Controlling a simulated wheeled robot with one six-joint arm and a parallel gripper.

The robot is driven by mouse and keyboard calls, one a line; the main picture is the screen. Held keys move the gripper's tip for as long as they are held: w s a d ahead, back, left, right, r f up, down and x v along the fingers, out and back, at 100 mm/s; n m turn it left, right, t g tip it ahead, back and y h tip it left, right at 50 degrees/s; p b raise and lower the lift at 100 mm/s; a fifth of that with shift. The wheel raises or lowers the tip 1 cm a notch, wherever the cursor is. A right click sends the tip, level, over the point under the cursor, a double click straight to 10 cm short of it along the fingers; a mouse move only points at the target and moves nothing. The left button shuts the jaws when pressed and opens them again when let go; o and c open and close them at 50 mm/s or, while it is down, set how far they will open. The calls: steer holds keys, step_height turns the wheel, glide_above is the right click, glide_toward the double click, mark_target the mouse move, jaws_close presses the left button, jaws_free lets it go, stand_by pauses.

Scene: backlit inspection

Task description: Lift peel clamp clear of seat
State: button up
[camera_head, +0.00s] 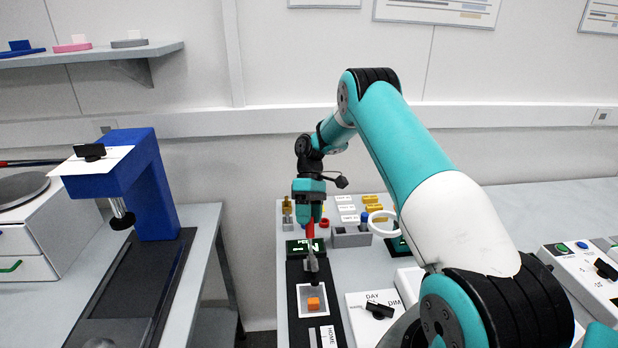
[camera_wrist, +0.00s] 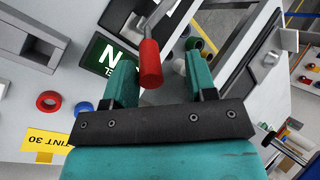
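A red handle (camera_head: 310,230) on a grey metal lever (camera_head: 312,264) stands over the dark strip on the bench; I take this to be the peel clamp. Its lower end is close to a white-framed square seat (camera_head: 302,289) holding an orange block (camera_head: 314,304); whether it touches the seat, I cannot tell. My gripper (camera_head: 310,212) is just above the red handle, pointing down. In the wrist view, the red handle (camera_wrist: 150,64) lies between the two teal fingers of my gripper (camera_wrist: 160,78), with gaps on both sides. The fingers are apart.
A green display (camera_head: 300,247) sits behind the clamp. A DAY/DIM switch box (camera_head: 376,312) is at its right, and a white ring (camera_head: 384,223) and small coloured parts are behind. A blue press stand (camera_head: 150,185) is on the separate left bench.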

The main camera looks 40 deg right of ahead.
step_height(320, 180, up, 16)
steer(key=p, duration=0.9)
steer(key=shift+r+p, duration=0.2)
steer(key=shift+p, duration=0.2)
